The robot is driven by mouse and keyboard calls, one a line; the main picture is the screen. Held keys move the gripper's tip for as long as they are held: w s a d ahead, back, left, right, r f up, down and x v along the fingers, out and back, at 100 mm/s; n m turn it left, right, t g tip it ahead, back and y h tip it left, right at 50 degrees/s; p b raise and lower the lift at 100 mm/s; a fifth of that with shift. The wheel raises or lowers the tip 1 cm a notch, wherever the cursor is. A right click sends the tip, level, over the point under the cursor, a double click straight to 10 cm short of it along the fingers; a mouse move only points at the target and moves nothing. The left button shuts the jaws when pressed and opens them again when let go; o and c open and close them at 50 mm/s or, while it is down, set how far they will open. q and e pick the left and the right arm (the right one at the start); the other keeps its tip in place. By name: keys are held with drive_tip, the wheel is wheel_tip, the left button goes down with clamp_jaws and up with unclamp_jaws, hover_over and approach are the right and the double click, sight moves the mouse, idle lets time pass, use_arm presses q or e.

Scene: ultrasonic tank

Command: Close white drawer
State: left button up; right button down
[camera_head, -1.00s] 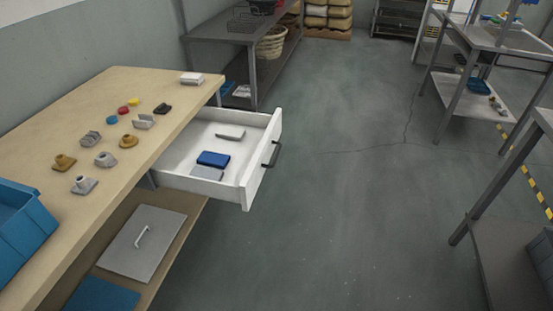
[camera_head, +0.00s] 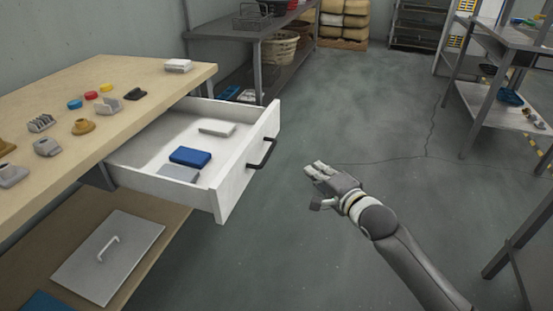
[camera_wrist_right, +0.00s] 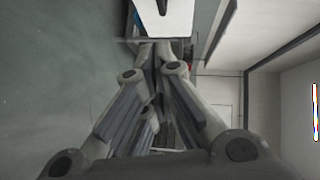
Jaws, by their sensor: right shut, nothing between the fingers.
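The white drawer (camera_head: 240,170) is pulled well out of the wooden-topped workbench (camera_head: 60,105) in the head view. Its dark handle (camera_head: 263,153) is on the right-facing front. Inside lie a blue box (camera_head: 190,157), a pale grey flat item (camera_head: 217,129) and a grey piece (camera_head: 178,174). My right gripper (camera_head: 314,170) is shut and empty, to the right of the handle and apart from it. In the right wrist view, the shut fingers (camera_wrist_right: 157,48) point toward a white panel with a dark handle, apparently the drawer front (camera_wrist_right: 178,22). My left gripper is not in view.
Small knobs and fittings sit on the bench top, with a white box (camera_head: 178,65) at its far corner. A grey panel with a handle (camera_head: 108,258) lies on the lower shelf. Grey metal tables stand at the back and right. The floor between is clear.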

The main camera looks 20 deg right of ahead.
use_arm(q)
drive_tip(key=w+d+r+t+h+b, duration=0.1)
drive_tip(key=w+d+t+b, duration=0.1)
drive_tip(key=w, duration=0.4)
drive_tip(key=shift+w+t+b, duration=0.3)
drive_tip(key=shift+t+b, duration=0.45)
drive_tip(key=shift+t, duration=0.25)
use_arm(e)
drive_tip(key=w+a+f, duration=0.1)
drive_tip(key=w+a, duration=0.1)
drive_tip(key=w, duration=0.4)
drive_tip(key=w+a, duration=0.3)
drive_tip(key=w, duration=0.2)
drive_tip(key=shift+w+a+f, duration=0.25)
drive_tip(key=shift+w+f, duration=0.1)
drive_tip(key=shift+w, duration=0.05)
